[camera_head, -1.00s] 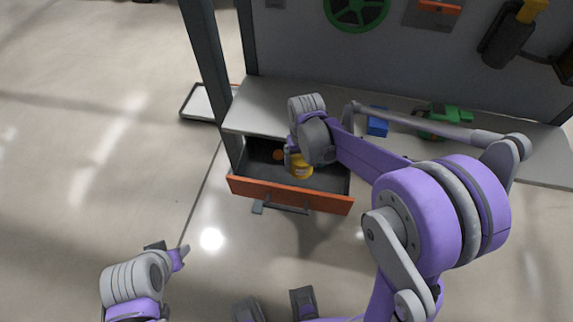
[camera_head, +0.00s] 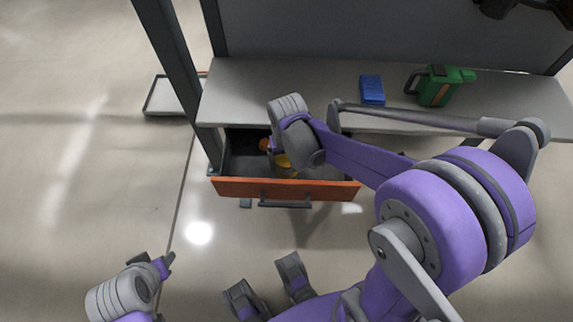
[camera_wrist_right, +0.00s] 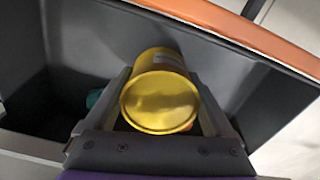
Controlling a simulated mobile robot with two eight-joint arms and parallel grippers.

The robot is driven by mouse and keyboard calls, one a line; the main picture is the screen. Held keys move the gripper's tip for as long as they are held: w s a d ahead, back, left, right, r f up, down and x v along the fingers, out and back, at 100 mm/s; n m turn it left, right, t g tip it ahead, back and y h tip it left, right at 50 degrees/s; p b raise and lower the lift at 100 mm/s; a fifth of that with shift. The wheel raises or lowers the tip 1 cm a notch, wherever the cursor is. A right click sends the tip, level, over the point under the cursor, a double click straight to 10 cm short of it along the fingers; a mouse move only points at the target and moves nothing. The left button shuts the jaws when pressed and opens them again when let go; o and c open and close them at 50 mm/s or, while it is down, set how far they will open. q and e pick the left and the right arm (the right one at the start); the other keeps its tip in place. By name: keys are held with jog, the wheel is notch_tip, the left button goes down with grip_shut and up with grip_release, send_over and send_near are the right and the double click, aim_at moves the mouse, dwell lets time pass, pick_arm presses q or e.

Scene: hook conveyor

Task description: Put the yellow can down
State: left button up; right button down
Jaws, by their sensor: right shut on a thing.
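The yellow can (camera_wrist_right: 160,98) lies between the two fingers of my right gripper (camera_wrist_right: 165,95) in the right wrist view, its round end facing the camera. The right gripper is shut on it. In the head view the can (camera_head: 284,163) is mostly hidden behind my right wrist, inside or just above the open drawer (camera_head: 285,190). I cannot tell whether it touches the drawer floor. My left gripper (camera_head: 152,262) is at the lower left in the head view, apart from the drawer, with its fingers spread and nothing visible between them.
An orange object (camera_head: 264,144) sits in the drawer beside the can, and a teal object (camera_wrist_right: 94,98) shows in the right wrist view. A blue block (camera_head: 372,90) and a green canister (camera_head: 437,86) stand on the bench (camera_head: 240,85). A tray (camera_head: 172,95) is at left.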

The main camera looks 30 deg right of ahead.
jog(key=shift+f, duration=1.15)
jog(key=shift+f+b, duration=0.2)
jog(key=shift+b, duration=0.1)
grip_release()
